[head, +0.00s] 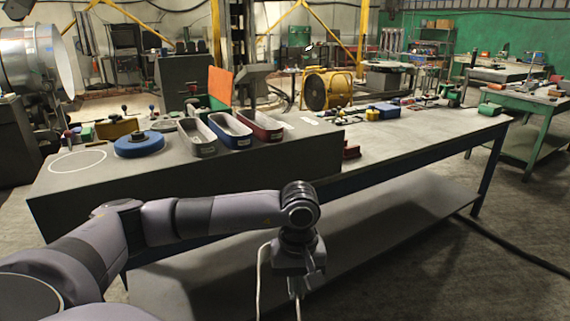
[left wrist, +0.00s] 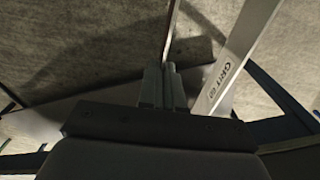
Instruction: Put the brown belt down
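My left gripper (head: 298,287) hangs pointing down in front of the near edge of the workbench, over the lower shelf. In the left wrist view its two fingers (left wrist: 158,84) are close together. A belt marked "GRIT 60" (left wrist: 236,66) shows its pale side there, and a narrow strip of it rises from the fingertips. The fingers appear shut on the belt. In the head view the belt shows as thin pale strips (head: 261,272) hanging beside and below the gripper. Its brown side is not visible. My right gripper is not in view.
The bench top (head: 110,180) has a white circle outline (head: 78,161) at left and a blue disc (head: 138,144). Grey, blue (head: 230,131) and red (head: 259,126) trays stand behind. The bench front is clear. A lower shelf (head: 400,215) lies beneath.

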